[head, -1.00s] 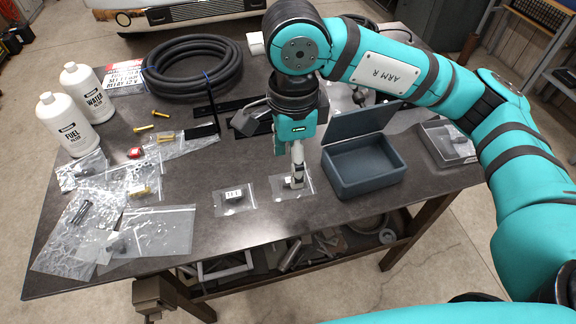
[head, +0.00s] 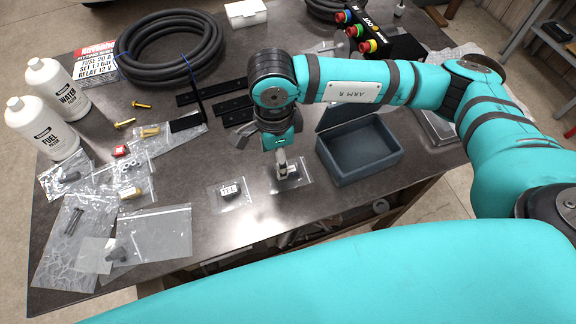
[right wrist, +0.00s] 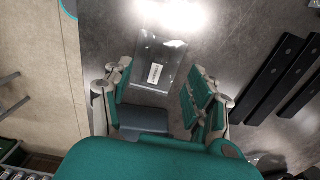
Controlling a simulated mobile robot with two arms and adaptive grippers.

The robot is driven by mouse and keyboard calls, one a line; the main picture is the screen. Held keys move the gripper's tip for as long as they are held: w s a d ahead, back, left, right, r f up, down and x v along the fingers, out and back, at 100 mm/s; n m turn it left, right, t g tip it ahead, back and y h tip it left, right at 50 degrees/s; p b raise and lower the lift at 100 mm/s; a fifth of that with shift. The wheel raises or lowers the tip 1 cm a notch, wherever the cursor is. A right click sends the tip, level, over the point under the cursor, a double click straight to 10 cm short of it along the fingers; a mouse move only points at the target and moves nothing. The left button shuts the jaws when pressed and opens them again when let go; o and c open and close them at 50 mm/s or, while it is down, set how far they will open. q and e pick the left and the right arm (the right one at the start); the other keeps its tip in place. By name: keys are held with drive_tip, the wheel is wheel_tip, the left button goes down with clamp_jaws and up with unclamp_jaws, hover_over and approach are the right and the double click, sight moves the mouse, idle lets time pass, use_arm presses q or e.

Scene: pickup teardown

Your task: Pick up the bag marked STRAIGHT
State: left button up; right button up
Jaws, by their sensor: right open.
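My right gripper (head: 282,165) points down over a small clear bag (head: 302,182) near the front edge of the table. In the right wrist view the open fingers (right wrist: 160,88) stand on either side of this bag (right wrist: 150,49), which lies flat with a white label (right wrist: 155,74). The label is too small to read, so I cannot tell if it says STRAIGHT. A second small bag (head: 219,201) with a dark fitting and a short label lies to the left; that label is not clearly legible. My left gripper is out of view.
An open grey box (head: 345,172) stands close right of the gripper. Black rails (head: 225,90) lie behind. A button box (head: 385,40) stands at the back right.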

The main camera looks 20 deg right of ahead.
sight(288, 172)
drive_tip(key=shift+f+p, duration=0.45)
drive_tip(key=shift+f, duration=0.4)
wheel_tip(288, 172, down, 4)
drive_tip(key=shift+r+p, duration=0.15)
drive_tip(key=shift+p, duration=0.85)
drive_tip(key=shift+f, duration=0.35)
drive_tip(key=shift+a+f, duration=0.1)
drive_tip(key=shift+f, duration=0.05)
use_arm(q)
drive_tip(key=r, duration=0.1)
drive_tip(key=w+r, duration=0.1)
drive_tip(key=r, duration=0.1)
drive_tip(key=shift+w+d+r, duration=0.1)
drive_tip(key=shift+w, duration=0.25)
use_arm(e)
drive_tip(key=shift+s, duration=0.1)
drive_tip(key=c, duration=1)
